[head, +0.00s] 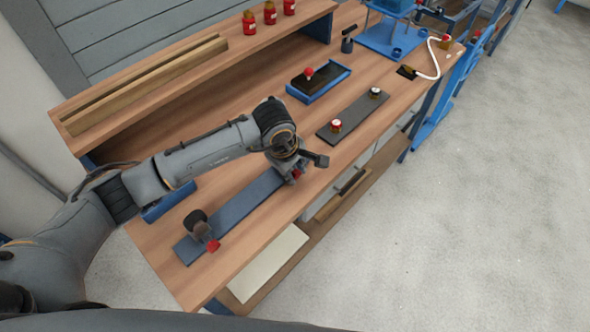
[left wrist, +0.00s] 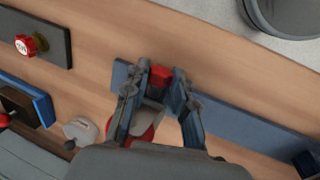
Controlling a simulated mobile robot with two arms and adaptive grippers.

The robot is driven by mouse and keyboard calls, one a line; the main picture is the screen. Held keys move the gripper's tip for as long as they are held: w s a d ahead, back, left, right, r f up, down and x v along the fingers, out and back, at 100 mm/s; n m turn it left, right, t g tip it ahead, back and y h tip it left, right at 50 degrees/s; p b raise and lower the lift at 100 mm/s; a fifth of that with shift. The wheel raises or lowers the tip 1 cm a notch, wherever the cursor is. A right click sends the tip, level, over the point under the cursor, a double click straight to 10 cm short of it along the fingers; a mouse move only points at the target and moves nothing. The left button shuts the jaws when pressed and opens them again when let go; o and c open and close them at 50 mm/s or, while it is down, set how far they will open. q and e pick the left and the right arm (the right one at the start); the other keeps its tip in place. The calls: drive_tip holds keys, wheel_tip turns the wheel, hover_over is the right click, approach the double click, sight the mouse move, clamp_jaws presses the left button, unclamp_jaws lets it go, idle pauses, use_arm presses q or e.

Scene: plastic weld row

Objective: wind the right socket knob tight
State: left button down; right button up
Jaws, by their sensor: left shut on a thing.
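A long blue-grey bar (head: 240,212) lies along the front of the bench and carries a socket at each end. The left socket has a dark round body and a red knob (head: 213,246). My left gripper (head: 298,168) is down at the bar's right end and mostly hides the right socket there. In the left wrist view, my left gripper (left wrist: 157,84) is shut on the right socket's red knob (left wrist: 160,74), with a finger on each side. A larger red and pale part (left wrist: 145,130) below it is partly covered by the fingers. My right gripper is not in view.
A dark plate (head: 352,117) with a red knob and a black-and-white knob lies to the right. A blue tray (head: 318,86) with a red-knobbed block stands behind. A raised shelf (head: 200,62) runs along the back. The bench's front edge is close to the bar.

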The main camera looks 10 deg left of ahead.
use_arm(q)
drive_tip(key=shift+w, duration=0.1)
drive_tip(key=shift+w+d+f+g+y+b, duration=0.1)
drive_tip(key=shift+w+g+y+b, duration=0.05)
drive_tip(key=shift+g+y+b, duration=0.6)
drive_tip(key=g+y+b, duration=0.1)
drive_tip(key=b, duration=0.1)
drive_tip(key=g+b, duration=0.2)
drive_tip(key=shift+w+d+f+y+b, duration=0.1)
drive_tip(key=shift+w+d+y+b, duration=0.15)
drive_tip(key=shift+y+b, duration=0.1)
drive_tip(key=shift+g+y+b, duration=0.5)
drive_tip(key=shift+g+b, duration=0.05)
drive_tip(key=shift+b, duration=0.55)
drive_tip(key=shift+r, duration=0.2)
drive_tip(key=c, duration=1.1)
unclamp_jaws()
drive_tip(key=shift+w+r, duration=0.1)
drive_tip(key=shift+r, duration=0.05)
drive_tip(key=v, duration=1.1)
drive_tip(key=shift+w+d+r, duration=0.1)
drive_tip(key=shift+w+r, duration=0.05)
drive_tip(key=shift+r, duration=0.15)
